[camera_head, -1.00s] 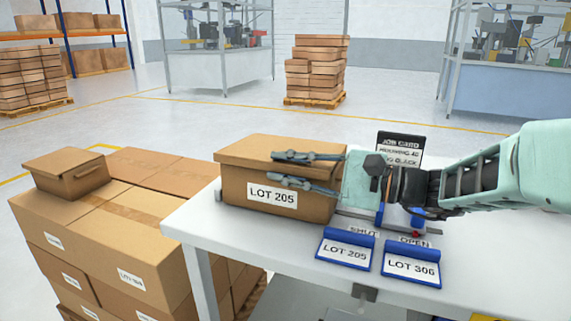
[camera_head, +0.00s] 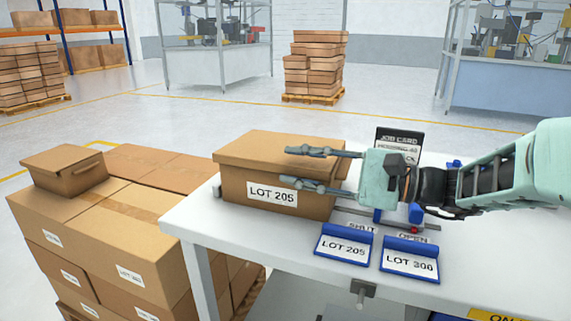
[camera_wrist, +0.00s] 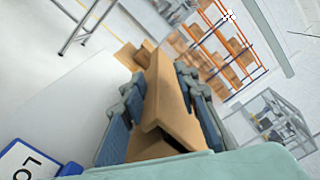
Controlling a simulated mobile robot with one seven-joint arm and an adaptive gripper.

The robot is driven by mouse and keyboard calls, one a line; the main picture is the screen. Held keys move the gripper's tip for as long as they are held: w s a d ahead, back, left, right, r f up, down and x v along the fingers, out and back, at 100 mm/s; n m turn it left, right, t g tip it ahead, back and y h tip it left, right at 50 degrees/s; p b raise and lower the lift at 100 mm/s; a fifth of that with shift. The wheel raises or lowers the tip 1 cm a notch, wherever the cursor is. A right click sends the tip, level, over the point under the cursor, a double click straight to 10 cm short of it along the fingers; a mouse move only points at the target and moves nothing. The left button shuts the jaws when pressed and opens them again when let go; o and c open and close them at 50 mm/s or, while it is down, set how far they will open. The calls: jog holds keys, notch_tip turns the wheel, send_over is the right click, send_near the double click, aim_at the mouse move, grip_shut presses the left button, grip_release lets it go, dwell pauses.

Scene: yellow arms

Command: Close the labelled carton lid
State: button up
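A brown carton (camera_head: 240,186) labelled LOT 205 stands near the left end of the white table. Its lid (camera_head: 262,146) looks down and flat in the head view. My gripper (camera_head: 283,165) is at the carton's right end with two spread fingers pointing left, one above the other in the picture. The lower finger crosses the front near the label; the upper crosses the lid's right part. Whether they touch the carton is unclear. In the wrist view, brown cardboard (camera_wrist: 170,105) shows between the fingers, with a dark gap near the palm. My gripper hides the carton's right end.
Blue-framed signs LOT 205 (camera_head: 343,245), under SHUT, and LOT 306 (camera_head: 410,262), under OPEN, stand at the table's (camera_head: 215,225) front edge. A black job card (camera_head: 399,140) stands behind my gripper. Stacked cartons (camera_head: 110,215) fill the floor to the left.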

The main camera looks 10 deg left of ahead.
aim_at(331, 172)
jog(key=d, duration=0.5)
jog(key=s+d, duration=0.1)
jog(key=d, duration=0.2)
jog(key=shift+d, duration=0.35)
jog(key=shift+s+d, duration=0.1)
jog(key=shift+d, duration=0.05)
